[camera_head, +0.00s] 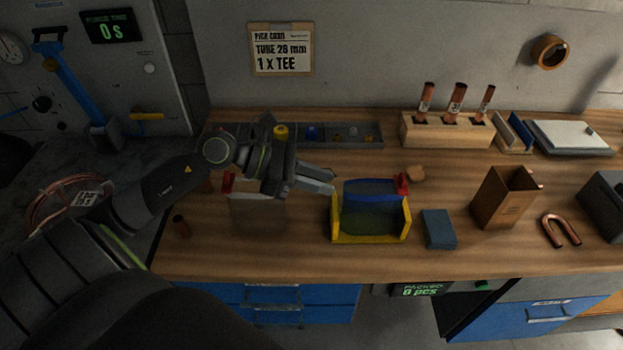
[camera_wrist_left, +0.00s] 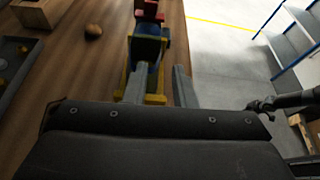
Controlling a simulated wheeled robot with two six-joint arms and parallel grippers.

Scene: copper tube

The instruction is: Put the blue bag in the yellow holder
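The yellow holder (camera_head: 370,239) stands near the table's front edge, with yellow sides and a yellow front strip. The blue bag (camera_head: 372,187) appears within the holder's frame, its blue upper edge showing at the back; I cannot tell how it is seated. A red clip (camera_head: 403,183) is at the bag's right end. My left gripper (camera_head: 328,181) is just left of the holder's upper left side. In the left wrist view its two fingers (camera_wrist_left: 159,88) are apart, with the yellow holder (camera_wrist_left: 155,99) and blue bag (camera_wrist_left: 151,48) beyond and between them. My right gripper is not in view.
A blue-grey block (camera_head: 438,229) and an open brown box (camera_head: 503,197) stand to the right. A grey parts tray (camera_head: 340,136) and a wooden rack (camera_head: 446,131) with copper tubes are behind. A pale box (camera_head: 258,217) lies below my left forearm.

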